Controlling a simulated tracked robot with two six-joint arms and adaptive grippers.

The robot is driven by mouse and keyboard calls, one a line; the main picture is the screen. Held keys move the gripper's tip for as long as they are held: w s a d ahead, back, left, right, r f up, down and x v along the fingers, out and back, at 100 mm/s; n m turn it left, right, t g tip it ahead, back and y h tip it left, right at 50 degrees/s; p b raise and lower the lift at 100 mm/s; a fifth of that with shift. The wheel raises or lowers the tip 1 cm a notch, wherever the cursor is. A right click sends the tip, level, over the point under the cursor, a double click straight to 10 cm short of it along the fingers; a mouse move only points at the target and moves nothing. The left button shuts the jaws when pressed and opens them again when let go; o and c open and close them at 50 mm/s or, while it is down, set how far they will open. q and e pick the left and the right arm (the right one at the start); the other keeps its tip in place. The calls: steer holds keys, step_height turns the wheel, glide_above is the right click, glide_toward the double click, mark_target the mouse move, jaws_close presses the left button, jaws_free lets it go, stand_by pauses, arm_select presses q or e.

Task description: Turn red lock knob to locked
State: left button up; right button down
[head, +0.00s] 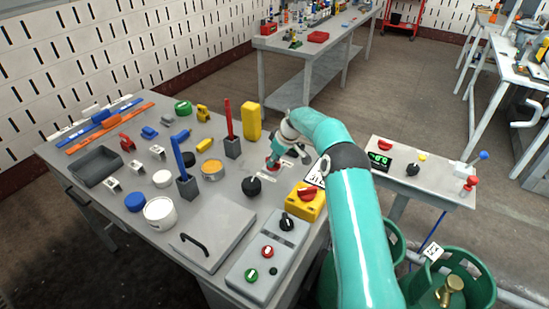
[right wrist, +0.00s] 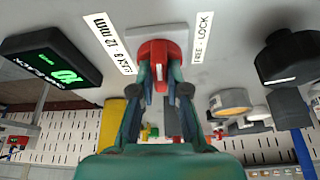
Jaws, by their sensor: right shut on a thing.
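The red lock knob (right wrist: 160,50) sits on a light grey plate on the table top, in the upper middle of the right wrist view. My right gripper (right wrist: 160,75) is shut on the knob, one finger on each side. I cannot tell from the knob which setting it points to. In the head view my right gripper (head: 276,158) reaches down to the table, and only a little red of the knob shows at its tip. My left gripper is not in view.
A black knob (head: 251,187) stands close by, and a yellow box (head: 310,209) with another red knob lies nearer. A red post (head: 228,118) and blue post (head: 179,156) stand to the left. A digital display (right wrist: 45,60) stands left in the wrist view.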

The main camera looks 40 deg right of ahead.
steer(key=shift+w+r+n, duration=0.1)
steer(key=shift+r+n, duration=0.1)
steer(key=shift+n, duration=0.3)
steer(key=c, duration=1.2)
jaws_free()
steer(key=shift+f+y, duration=0.15)
steer(key=shift+y, duration=0.15)
steer(key=shift+o, duration=0.2)
steer(key=v, duration=1.2)
steer(key=shift+w, duration=0.15)
